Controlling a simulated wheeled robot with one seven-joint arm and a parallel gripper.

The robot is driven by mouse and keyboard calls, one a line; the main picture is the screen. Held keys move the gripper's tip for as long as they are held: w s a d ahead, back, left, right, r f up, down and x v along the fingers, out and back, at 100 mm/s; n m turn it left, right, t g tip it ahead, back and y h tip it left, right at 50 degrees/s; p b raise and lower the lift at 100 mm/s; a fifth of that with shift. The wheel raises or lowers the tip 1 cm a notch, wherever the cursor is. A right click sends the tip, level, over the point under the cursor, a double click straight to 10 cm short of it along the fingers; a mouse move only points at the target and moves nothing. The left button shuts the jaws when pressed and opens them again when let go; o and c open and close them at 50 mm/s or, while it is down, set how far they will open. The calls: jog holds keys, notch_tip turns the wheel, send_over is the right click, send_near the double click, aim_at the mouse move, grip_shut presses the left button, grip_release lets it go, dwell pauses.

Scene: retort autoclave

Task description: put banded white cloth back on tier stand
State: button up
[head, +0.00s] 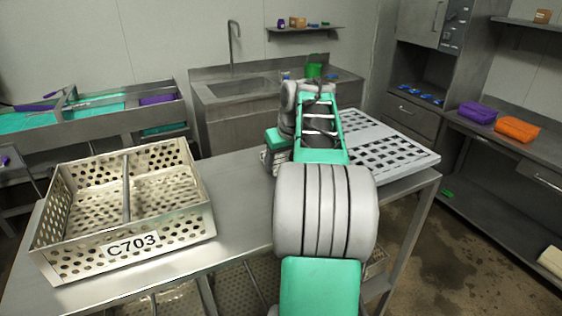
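I cannot make out a banded white cloth for certain. A cream roll (551,261) lies at the lower right edge, cut off by the frame, and no band shows on it. A grey stand with stacked levels and teal surfaces (98,107) is at the back left, and may be the tier stand. A purple bundle (156,99) lies on it. My arm reaches forward over the metal table and folds down at its far end. My gripper (268,160) is mostly hidden behind my arm, low by the table top. Its fingers and anything in them are not clear.
A perforated metal basket marked C703 (130,244) stands on the table's left. A pale slotted tray (395,152) is right of my arm. Purple (477,113) and orange (517,130) bundles lie on the right counter. Bare table (235,190) shows between basket and arm.

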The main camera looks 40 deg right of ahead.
jog(key=shift+f, duration=0.15)
jog(key=o, duration=1.5)
jog(key=shift+c, duration=0.2)
jog(key=shift+s+r, duration=0.1)
jog(key=shift+r, duration=0.35)
jog(key=p+v, duration=0.1)
jog(key=v, duration=1)
jog(key=shift+r+p, duration=0.2)
jog(key=shift+p, duration=0.15)
jog(key=shift+a, duration=0.1)
